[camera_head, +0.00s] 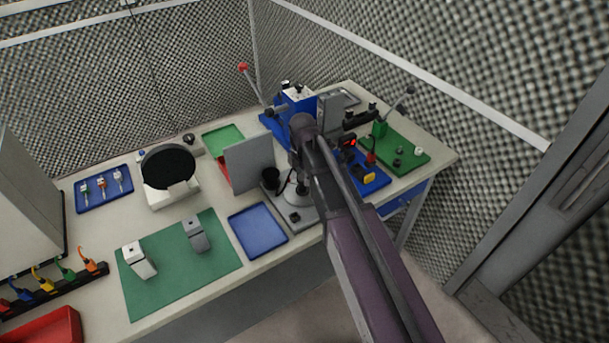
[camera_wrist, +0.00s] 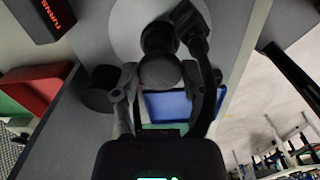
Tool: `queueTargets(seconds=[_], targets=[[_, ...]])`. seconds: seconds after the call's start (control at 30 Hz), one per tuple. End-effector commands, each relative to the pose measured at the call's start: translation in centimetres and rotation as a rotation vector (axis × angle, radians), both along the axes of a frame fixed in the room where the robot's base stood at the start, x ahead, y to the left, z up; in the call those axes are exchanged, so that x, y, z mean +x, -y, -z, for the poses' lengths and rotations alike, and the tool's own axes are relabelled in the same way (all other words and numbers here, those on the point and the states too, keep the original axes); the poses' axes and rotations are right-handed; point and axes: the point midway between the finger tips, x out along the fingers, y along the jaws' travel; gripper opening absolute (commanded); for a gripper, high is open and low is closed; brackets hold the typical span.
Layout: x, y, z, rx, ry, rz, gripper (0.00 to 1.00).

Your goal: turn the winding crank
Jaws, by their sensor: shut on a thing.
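The crank's dark rounded knob (camera_wrist: 160,73) is between the two fingers of my gripper (camera_wrist: 159,82) in the wrist view. The gripper is shut on it. A dark round part (camera_wrist: 157,37) of the crank shows just beyond the knob, above a pale disc (camera_wrist: 125,28) on a grey base. In the head view my own arm hides the crank and most of my gripper. The pale disc (camera_head: 291,194) and the grey base (camera_head: 303,217) show beside and below my arm. A black box with red lettering (camera_wrist: 45,18), partly readable as "TURNS", is at the wrist view's upper left.
An upright grey panel (camera_head: 248,163) and a black cup (camera_head: 270,179) stand close left of the crank. A blue tray (camera_head: 258,230) lies in front. Blue and green fixtures (camera_head: 406,150) crowd the right. The green mat (camera_head: 172,274) has bare space around two grey blocks.

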Motion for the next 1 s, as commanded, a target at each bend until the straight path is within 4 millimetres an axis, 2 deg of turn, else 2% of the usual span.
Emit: queueTargets(seconds=[1.0], targets=[[0.18,-0.28,-0.01,0.008,0.002,0.506,0.09]])
